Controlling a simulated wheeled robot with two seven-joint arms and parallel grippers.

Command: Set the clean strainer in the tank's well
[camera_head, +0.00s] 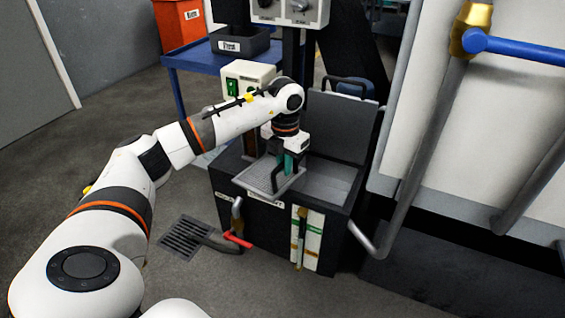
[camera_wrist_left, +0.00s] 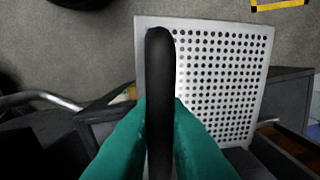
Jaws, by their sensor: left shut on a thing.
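The strainer (camera_head: 262,180) is a light grey perforated plate with a black upright handle. It is over the front left part of the tank (camera_head: 268,222), its front edge reaching near the tank's front rim. My left gripper (camera_head: 288,166) is shut on the handle; in the left wrist view the teal fingertips (camera_wrist_left: 160,135) pinch the black handle (camera_wrist_left: 160,75), with the strainer plate (camera_wrist_left: 225,75) behind it. The plate looks clean. The well is largely hidden by the plate and gripper, so I cannot tell whether the plate touches it. My right gripper is not in view.
A grey raised panel (camera_head: 342,125) stands at the tank's back. A white machine panel with a blue handle (camera_head: 515,47) and metal pipes is at the right. A red valve handle (camera_head: 238,240) sticks out in front, near a floor drain (camera_head: 185,238). A blue cart (camera_head: 190,62) stands behind.

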